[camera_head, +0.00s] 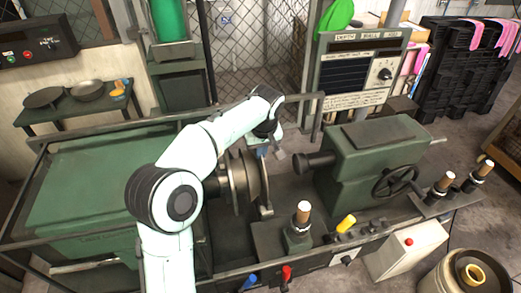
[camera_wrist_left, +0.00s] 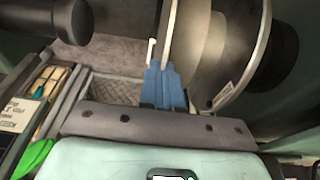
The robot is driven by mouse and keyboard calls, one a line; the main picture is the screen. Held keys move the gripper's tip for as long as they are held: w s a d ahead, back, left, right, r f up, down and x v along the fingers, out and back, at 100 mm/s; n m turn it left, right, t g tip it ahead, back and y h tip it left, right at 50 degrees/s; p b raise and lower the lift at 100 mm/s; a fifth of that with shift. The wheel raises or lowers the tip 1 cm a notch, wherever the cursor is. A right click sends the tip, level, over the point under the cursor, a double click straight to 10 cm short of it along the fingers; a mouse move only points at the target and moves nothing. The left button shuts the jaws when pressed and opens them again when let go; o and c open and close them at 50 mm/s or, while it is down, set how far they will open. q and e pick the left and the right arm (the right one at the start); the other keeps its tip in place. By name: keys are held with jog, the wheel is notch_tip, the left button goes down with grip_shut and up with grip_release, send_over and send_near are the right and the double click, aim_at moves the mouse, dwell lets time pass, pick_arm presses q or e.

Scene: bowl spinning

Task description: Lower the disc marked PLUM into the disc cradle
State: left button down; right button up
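A thin pale disc stands upright, edge-on, in the left wrist view (camera_wrist_left: 171,28). My left gripper (camera_wrist_left: 165,72) has its blue fingers close together at the disc's lower edge there, and they appear shut on it. In the head view my left gripper (camera_head: 263,150) is at the top of the upright metal discs (camera_head: 239,182) on the lathe. A wider round plate (camera_wrist_left: 238,62) with a small unreadable label is close beside the held disc. I cannot read PLUM anywhere. The cradle cannot be told apart clearly; a curved metal support (camera_head: 266,211) is below the discs. My right gripper is out of view.
The green tailstock (camera_head: 375,155) with its handwheel (camera_head: 395,181) stands right of the discs, its dark spindle (camera_head: 318,161) pointing at them. A post with a wooden top (camera_head: 302,214) is in front. Coloured levers line the front. A side table (camera_head: 75,108) holds dark pans.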

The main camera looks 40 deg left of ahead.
pick_arm(q)
jog(key=shift+f, duration=0.1)
jog(key=shift+f, duration=0.45)
jog(key=c, duration=1.3)
grip_release()
jog(key=shift+o, duration=0.2)
